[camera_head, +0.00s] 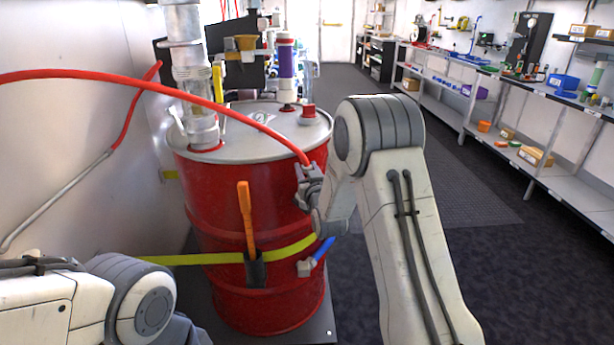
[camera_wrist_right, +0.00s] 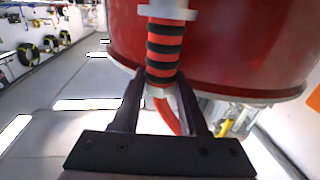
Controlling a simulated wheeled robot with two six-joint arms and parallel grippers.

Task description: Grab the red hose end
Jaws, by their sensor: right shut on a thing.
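The red hose (camera_head: 215,104) arcs in from the left edge, over the drum's lid, and down to my right gripper (camera_head: 309,185) at the drum's right side. In the right wrist view my right gripper (camera_wrist_right: 160,92) is shut on the red hose end (camera_wrist_right: 163,50). Its black-ringed part and pale collar stick out beyond the fingers. The red hose (camera_wrist_right: 168,116) curves back between the fingers. The red drum (camera_head: 225,195) stands just behind the hose end. My left arm shows at the lower left, but its gripper is out of view.
A yellow strap (camera_head: 215,258) rings the drum and carries an orange-handled tool (camera_head: 246,215) and a blue-handled valve (camera_head: 322,250). Clear and purple fittings stand on the lid. Shelves (camera_head: 540,110) line the right wall, with open floor (camera_head: 470,200) between.

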